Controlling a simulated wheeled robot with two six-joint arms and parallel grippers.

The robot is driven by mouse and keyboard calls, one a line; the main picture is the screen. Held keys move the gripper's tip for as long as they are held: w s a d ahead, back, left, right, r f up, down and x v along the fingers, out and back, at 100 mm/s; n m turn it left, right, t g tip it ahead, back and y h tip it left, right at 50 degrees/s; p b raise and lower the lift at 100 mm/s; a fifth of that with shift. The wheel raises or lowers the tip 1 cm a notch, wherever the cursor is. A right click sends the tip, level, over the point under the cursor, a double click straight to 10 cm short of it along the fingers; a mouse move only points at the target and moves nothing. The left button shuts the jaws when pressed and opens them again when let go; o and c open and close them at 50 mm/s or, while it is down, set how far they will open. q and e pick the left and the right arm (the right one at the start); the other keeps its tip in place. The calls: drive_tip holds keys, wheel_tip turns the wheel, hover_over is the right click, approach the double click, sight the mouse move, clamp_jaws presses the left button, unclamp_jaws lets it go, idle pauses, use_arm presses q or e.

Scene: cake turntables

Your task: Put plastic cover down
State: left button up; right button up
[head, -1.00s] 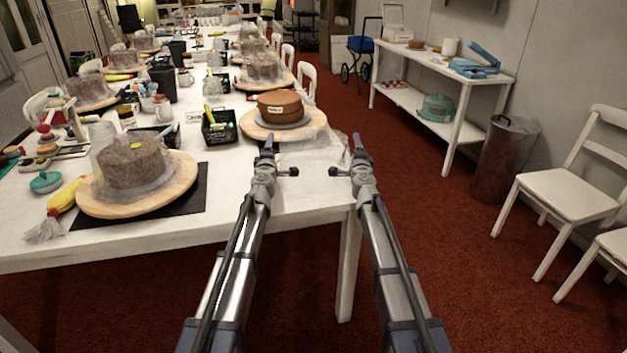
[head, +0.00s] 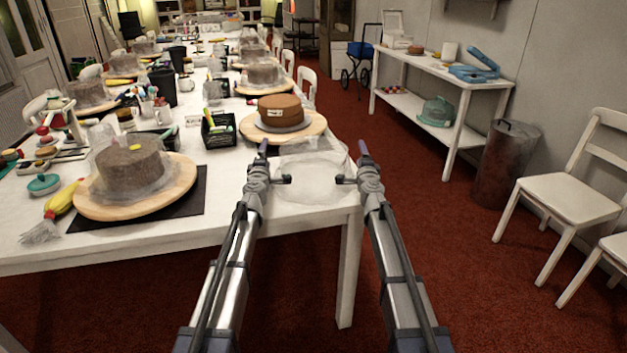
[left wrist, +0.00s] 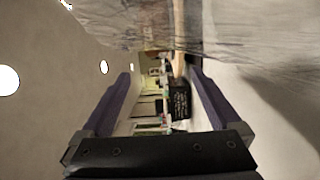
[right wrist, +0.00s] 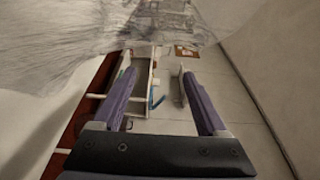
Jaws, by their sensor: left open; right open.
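The clear plastic cover (head: 312,178) is at the near right corner of the white table (head: 240,215), in front of the uncovered brown cake (head: 280,106). It looks upright, with a rounded outline against the tabletop. Its translucent film also fills the top of the left wrist view (left wrist: 145,22) and of the right wrist view (right wrist: 90,45). My left gripper (head: 264,150) is open at the cover's left side. My right gripper (head: 363,150) is open at its right side, by the table edge. Whether either finger touches the film is unclear.
The brown cake stands on a round wooden turntable (head: 312,127). A covered cake on another turntable (head: 105,208) is at the left. A black basket (head: 218,130) of tools stands between them. Red carpet lies right of the table, with white chairs (head: 560,190) and a metal bin (head: 503,165).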

drive_tip(key=o, duration=0.4)
drive_tip(key=shift+c, duration=0.2)
use_arm(q)
drive_tip(key=shift+a, duration=0.1)
drive_tip(key=shift+s, duration=0.1)
use_arm(e)
drive_tip(key=shift+d, duration=0.1)
use_arm(q)
drive_tip(key=s, duration=1.2)
drive_tip(key=shift+w, duration=0.1)
use_arm(e)
drive_tip(key=s, duration=1.2)
